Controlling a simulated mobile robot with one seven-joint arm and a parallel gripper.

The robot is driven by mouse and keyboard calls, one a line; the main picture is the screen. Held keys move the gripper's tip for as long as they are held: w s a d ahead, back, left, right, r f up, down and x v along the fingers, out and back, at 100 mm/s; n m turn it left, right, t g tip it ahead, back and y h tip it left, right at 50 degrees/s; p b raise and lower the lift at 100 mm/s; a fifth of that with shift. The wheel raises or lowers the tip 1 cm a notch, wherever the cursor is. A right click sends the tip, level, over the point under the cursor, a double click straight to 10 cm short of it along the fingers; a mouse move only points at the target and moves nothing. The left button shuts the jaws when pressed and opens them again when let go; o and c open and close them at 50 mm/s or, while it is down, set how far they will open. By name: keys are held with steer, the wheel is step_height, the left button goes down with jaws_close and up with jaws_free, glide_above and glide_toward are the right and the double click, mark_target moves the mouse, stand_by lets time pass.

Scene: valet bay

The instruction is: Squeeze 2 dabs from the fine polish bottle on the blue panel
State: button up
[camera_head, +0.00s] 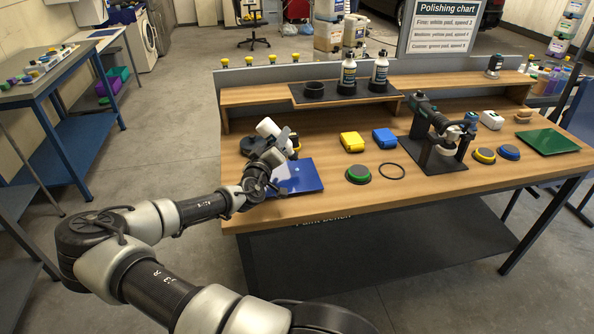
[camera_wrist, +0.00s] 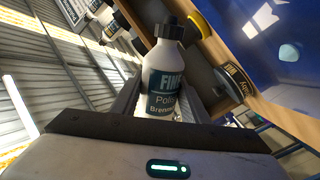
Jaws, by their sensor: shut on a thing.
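My gripper (camera_wrist: 165,105) is shut on the fine polish bottle, a white bottle (camera_wrist: 162,60) with a black cap and a dark teal label reading "FINE Polish". In the head view the white bottle (camera_head: 267,127) is tilted above the bench's left part, partly hidden by my gripper (camera_head: 275,148). The blue panel (camera_head: 305,178) lies flat on the bench, just below and to the right of my gripper. In the wrist view the blue panel (camera_wrist: 265,70) shows at the right, with pale spots on it; I cannot tell whether they are polish or reflections.
A polisher (camera_head: 436,128) sits on a black stand. Two more bottles (camera_head: 380,73) stand on the shelf behind.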

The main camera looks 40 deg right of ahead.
mark_target(277, 128)
steer(key=shift+r, duration=0.15)
stand_by(0.4)
steer(key=shift+r+p, duration=1.75)
steer(key=shift+r, duration=1.65)
steer(key=shift+f+n+b, duration=0.15)
steer(key=shift+n+b, duration=0.45)
steer(key=shift+n, duration=0.4)
steer(key=n+b, duration=0.1)
steer(key=n, duration=0.2)
steer(key=shift+n, duration=1)
